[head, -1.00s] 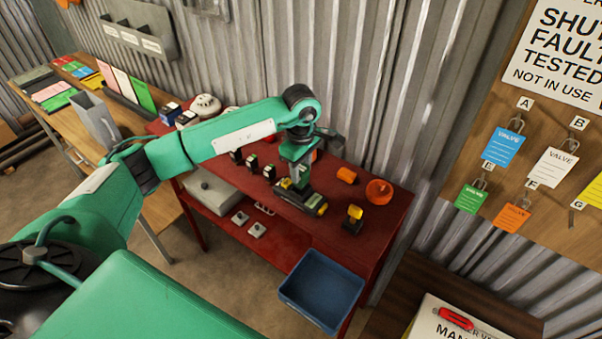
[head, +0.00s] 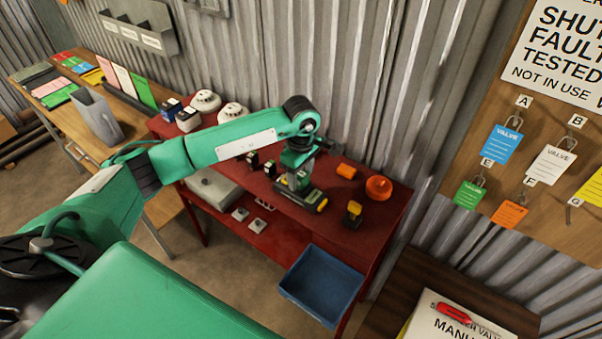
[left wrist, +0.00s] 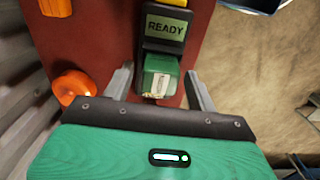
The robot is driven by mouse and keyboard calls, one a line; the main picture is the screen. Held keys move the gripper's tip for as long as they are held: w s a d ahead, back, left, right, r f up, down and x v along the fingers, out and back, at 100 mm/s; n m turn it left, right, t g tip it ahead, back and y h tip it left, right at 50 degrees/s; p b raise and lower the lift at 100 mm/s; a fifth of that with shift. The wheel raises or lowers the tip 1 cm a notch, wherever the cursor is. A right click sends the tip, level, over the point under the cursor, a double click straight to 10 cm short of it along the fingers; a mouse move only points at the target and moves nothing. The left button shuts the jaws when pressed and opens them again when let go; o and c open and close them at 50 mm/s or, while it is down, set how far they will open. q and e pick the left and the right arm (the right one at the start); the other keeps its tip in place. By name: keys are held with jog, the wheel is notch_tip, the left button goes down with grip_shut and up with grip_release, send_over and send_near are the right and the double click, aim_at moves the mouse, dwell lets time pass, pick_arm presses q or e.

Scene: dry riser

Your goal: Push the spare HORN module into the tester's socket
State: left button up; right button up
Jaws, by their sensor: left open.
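The tester (head: 313,199) is a dark box with a yellow end lying on the red bench. In the left wrist view its green screen (left wrist: 166,28) reads READY. A green module (left wrist: 161,72) with a pale metallic face sits against the tester's near end, below the screen; I cannot read a HORN label or tell how deep it sits in the socket. My left gripper (left wrist: 160,88) is open, with one finger on each side of the module and visible gaps. In the head view the left gripper (head: 297,180) is over the tester. My right gripper is not in view.
An orange block (head: 350,171), a round orange unit (head: 378,188) and a yellow-topped module (head: 353,214) stand right of the tester. Small dark modules (head: 270,168) stand left. The corrugated wall is close behind.

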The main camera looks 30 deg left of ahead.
aim_at(301, 173)
pick_arm(q)
jog(key=shift+r, duration=0.1)
jog(key=shift+r, duration=0.15)
notch_tip(301, 173, up, 12)
jog(key=b, duration=0.5)
